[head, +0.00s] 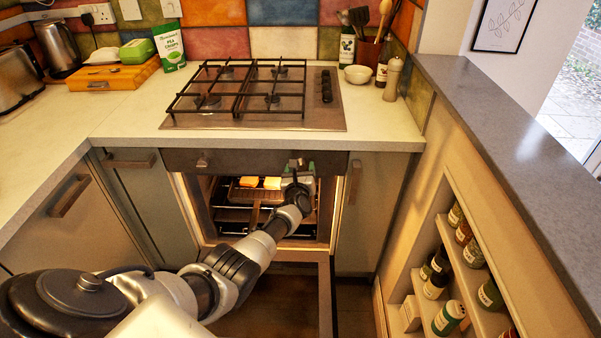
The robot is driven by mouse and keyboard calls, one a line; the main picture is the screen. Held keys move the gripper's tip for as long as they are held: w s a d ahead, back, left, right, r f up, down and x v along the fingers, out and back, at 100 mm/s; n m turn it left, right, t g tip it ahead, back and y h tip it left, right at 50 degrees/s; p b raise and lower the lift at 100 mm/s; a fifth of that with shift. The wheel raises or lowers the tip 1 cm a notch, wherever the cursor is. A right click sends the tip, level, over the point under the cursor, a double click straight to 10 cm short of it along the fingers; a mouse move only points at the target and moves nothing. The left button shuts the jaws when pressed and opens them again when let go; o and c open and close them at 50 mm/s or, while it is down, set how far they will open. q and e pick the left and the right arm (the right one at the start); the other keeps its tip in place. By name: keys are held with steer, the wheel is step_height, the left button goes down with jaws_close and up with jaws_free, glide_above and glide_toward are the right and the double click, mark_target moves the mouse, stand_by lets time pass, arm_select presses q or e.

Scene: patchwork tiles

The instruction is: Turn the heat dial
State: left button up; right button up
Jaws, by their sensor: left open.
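The oven's dark control panel (245,162) runs under the worktop. One round knob (202,160) shows at its left end. My left arm reaches in from the lower left, and my left gripper (297,172) is in front of the panel's right end. It looks open, with no object seen between its fingers. Whatever dial sits behind the gripper is mostly hidden, and I cannot tell whether the fingers touch it. No dial marking is readable. My right gripper is not in view.
The oven (228,220) below is open, with pale and orange slices (260,183) on its rack. A gas hob (250,95) with its own knobs (326,85) sits above. A spice shelf (455,280) stands at the right. Worktop (115,115) left of the hob is partly clear.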

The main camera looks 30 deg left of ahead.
arm_select(q)
steer(key=c, duration=0.9)
